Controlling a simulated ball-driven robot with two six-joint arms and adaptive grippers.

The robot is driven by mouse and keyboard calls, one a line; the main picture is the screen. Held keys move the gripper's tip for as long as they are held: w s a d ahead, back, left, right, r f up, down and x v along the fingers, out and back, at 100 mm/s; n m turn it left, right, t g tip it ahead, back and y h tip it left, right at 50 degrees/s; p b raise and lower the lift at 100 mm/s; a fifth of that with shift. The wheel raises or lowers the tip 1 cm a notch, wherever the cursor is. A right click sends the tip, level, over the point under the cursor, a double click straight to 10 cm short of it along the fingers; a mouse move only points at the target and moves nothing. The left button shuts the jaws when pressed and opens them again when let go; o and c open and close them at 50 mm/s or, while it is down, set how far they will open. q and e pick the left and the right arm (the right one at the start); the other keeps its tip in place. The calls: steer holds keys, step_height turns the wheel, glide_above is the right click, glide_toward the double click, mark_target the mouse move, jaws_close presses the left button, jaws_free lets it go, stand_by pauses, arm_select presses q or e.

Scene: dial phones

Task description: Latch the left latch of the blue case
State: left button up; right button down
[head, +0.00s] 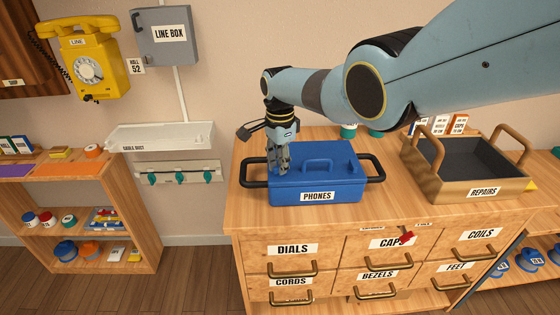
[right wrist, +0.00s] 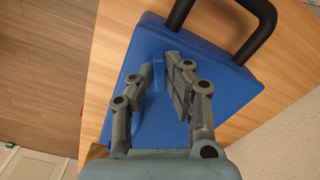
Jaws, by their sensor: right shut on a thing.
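The blue case (head: 330,183), labelled PHONES, sits on the wooden cabinet top with its lid down, a black handle at each side and a blue handle on its lid. My right gripper (head: 282,168) points down at the left part of the case. In the right wrist view my gripper's fingers (right wrist: 160,64) stand either side of a small raised blue piece (right wrist: 158,72), which I take for the left latch, and are shut on it. The fingers partly hide the latch, so its exact position is unclear. My left gripper is not in view.
A REPAIRS crate (head: 465,189) with two upright handles stands right of the case. Small boxes (head: 440,125) are behind it. Labelled drawers (head: 292,250) are below. A yellow wall phone (head: 92,62) and a white cable duct (head: 160,137) are at left. The cabinet top before the case is clear.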

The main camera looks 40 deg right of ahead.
steer(key=m, duration=0.5)
steer(key=shift+m+p, duration=0.3)
stand_by(0.4)
steer(key=c, duration=1.4)
jaws_free()
steer(key=shift+o, duration=0.2)
steer(key=shift+r, duration=0.15)
step_height(320, 180, up, 12)
